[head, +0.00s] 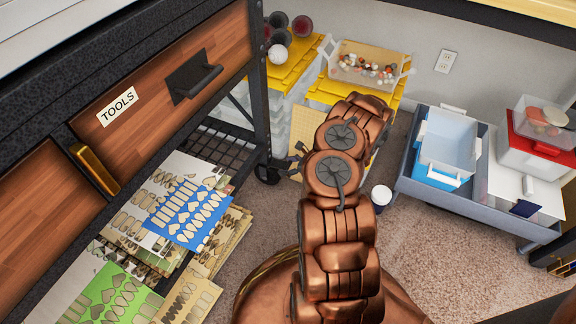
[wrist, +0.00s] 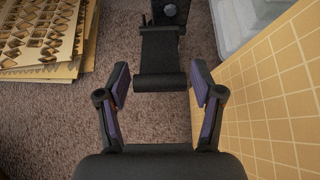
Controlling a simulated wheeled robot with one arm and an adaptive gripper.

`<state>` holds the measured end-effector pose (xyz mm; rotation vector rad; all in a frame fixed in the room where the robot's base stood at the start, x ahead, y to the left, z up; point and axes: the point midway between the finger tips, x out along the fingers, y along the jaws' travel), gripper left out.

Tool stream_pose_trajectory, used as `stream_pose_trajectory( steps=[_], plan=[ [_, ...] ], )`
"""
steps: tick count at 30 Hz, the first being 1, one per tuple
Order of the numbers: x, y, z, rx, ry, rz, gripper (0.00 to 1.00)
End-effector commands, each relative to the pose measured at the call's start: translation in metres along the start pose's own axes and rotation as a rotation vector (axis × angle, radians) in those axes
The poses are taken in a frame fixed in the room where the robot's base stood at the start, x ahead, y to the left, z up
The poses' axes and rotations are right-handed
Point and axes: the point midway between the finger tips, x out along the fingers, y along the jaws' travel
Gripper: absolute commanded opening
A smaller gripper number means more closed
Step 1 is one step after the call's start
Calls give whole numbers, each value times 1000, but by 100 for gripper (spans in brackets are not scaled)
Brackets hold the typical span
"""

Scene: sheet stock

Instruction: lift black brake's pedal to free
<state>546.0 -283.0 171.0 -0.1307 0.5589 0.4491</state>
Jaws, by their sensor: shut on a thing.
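The black brake's pedal (wrist: 160,52) is a dark flat lever with a rounded front bar, seen top centre in the wrist view. It joins a dark upright part with a round fitting (wrist: 170,10). In the head view my gripper (head: 298,160) is low by the rack's foot, beside a black caster (head: 268,171). My arm partly hides that spot, and the pedal cannot be made out there.
Stacked cut sheets (wrist: 45,35) lie on the carpet at left in the wrist view. A yellow gridded panel (wrist: 275,95) stands close on the right.

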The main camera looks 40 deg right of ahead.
Motion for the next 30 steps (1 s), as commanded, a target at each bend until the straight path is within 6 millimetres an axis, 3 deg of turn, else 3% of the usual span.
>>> stream_pose_trajectory(
  steps=[20,21,27,30],
  plan=[
    [0,1,5,-2,58,2,4],
    [0,1,5,-2,58,2,71],
    [-1,0,4,-1,58,1,92],
    [-1,0,4,-1,58,1,93]
  ],
)
